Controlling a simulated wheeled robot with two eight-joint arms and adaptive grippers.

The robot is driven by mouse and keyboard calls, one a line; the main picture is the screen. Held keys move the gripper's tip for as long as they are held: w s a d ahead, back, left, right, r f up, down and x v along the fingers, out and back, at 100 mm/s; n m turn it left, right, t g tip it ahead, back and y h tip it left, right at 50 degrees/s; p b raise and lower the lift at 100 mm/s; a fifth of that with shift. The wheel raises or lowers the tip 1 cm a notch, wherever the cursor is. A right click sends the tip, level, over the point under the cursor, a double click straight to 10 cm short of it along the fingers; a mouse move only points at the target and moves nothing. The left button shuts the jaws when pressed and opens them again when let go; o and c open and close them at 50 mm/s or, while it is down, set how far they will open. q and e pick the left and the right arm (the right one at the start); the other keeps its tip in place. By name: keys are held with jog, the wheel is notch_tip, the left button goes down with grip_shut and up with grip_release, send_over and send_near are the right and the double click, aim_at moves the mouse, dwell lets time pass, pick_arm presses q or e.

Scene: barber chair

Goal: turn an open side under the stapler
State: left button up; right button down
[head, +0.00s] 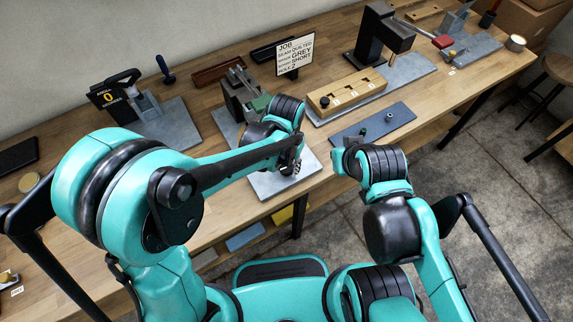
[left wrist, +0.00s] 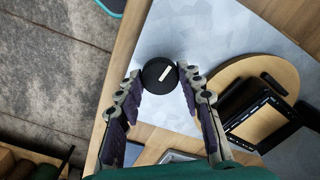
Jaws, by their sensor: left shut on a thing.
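My left gripper (head: 299,168) is over the front of a grey plate (head: 262,188) at the bench's front edge. In the left wrist view my left gripper (left wrist: 160,80) has its fingers on both sides of a round black knob (left wrist: 158,75) with a white bar mark. Beside the knob is a round wooden disc (left wrist: 280,74) with a black frame (left wrist: 262,124) on it. A dark upright device (head: 236,88) with a green part stands behind my left wrist; I cannot tell whether it is the stapler. My right gripper (head: 342,158) is in front of the bench, its fingers mostly hidden.
A sign (head: 294,55) stands at the back. A wooden block with holes (head: 346,92) and a blue-grey plate with pegs (head: 374,124) lie to the right. A tall black press (head: 376,38) stands behind them.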

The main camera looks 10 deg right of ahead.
aim_at(286, 168)
pick_arm(q)
jog(key=shift+n, duration=1)
jog(key=o, duration=1.1)
jog(key=shift+o, duration=0.2)
notch_tip(286, 168, up, 12)
